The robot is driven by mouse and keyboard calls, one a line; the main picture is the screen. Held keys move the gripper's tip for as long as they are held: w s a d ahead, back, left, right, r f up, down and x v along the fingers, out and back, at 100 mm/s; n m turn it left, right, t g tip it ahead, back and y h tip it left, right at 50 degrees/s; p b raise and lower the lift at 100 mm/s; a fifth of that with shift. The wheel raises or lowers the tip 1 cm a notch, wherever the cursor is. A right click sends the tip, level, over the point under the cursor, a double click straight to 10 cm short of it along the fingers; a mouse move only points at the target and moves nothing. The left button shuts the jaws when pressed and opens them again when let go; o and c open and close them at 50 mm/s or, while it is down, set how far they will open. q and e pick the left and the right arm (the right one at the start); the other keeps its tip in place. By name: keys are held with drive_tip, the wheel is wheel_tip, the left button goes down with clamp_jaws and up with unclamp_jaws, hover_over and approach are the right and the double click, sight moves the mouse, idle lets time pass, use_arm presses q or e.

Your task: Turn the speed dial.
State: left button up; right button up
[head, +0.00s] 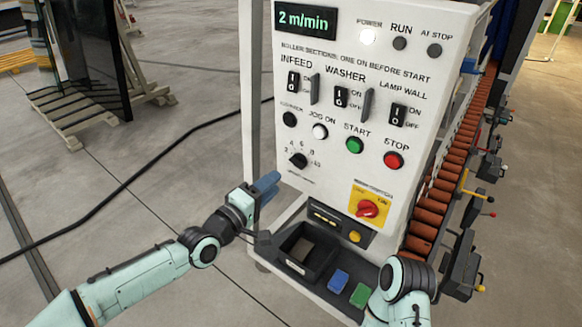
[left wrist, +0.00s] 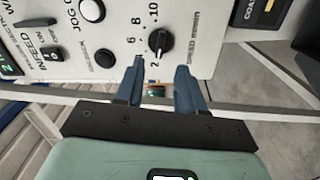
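The speed dial (head: 298,160) is a small black knob low on the left of the white control panel (head: 330,190), with numbers around it. The display (head: 305,20) above reads 2 m/min. The dial also shows in the left wrist view (left wrist: 161,42), just beyond the fingertips; a pale mark on it seems to face the 2. My left gripper (head: 268,186) is at the panel's left edge, below and left of the dial. In the left wrist view its two blue fingers (left wrist: 160,65) are apart with nothing between them, short of the dial. My right gripper is out of view.
Start (head: 354,145) and stop (head: 394,160) buttons sit right of the dial. A red rotary switch (head: 368,208) on a yellow plate is lower right. A shelf with a black tray (head: 303,250) juts out below. Rollers (head: 440,180) run along the right.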

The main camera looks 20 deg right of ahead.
sight(294, 165)
use_arm(q)
drive_tip(key=p+x, duration=0.1)
drive_tip(key=x, duration=0.6)
drive_tip(key=shift+w+d+r+p, duration=0.1)
drive_tip(key=shift+w+p, duration=0.1)
drive_tip(key=shift+p, duration=0.15)
drive_tip(key=shift+w+d, duration=0.3)
drive_tip(key=shift+d, duration=0.05)
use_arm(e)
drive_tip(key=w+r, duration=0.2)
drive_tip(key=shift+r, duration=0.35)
use_arm(q)
drive_tip(key=shift+s, duration=0.1)
clamp_jaws()
